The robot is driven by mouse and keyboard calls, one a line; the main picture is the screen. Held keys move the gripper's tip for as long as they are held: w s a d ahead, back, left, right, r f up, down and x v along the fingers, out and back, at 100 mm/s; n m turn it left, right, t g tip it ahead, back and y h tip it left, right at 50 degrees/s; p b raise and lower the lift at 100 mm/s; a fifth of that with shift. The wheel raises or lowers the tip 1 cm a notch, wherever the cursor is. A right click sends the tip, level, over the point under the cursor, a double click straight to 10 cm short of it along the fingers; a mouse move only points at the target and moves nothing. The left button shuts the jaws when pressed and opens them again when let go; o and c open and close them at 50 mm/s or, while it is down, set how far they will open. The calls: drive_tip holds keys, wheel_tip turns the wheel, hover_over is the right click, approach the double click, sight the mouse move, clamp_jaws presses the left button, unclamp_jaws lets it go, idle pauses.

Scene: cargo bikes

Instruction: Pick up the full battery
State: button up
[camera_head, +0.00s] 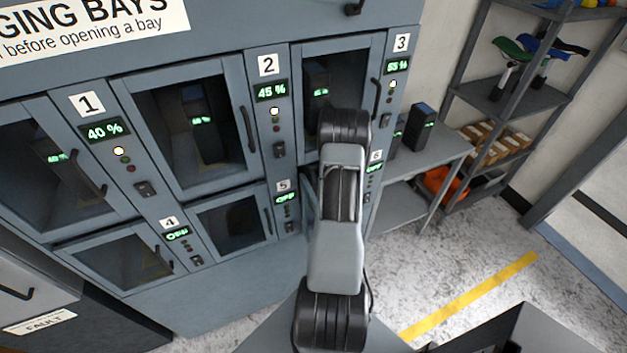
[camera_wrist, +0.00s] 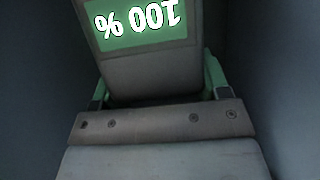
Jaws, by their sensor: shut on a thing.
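The full battery (camera_wrist: 150,72) fills the upper middle of the wrist view. Its lit green display (camera_wrist: 140,22) reads 100 %, upside down in the picture. My gripper (camera_wrist: 157,97) is shut on it, with one green fingertip on each side of the battery's body. Dark flat walls stand to the left and right of the battery. In the head view my arm reaches toward the lower right of the charging cabinet (camera_head: 215,290), near bay 6. There the arm hides my gripper and the held battery.
Bays 1, 2 and 3 show 40 %, 45 % and 53 %, with dark batteries behind their windows. Bays 4 and 5 read OFF. A dark battery (camera_head: 422,127) stands on the grey side table (camera_head: 445,150). Shelving (camera_head: 505,100) is at the right; open floor (camera_head: 470,250) lies below.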

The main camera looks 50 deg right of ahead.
clamp_jaws()
drive_tip(key=shift+w+d+r, duration=0.1)
drive_tip(key=shift+r, duration=0.1)
drive_tip(key=shift+r, duration=0.1)
idle(0.3)
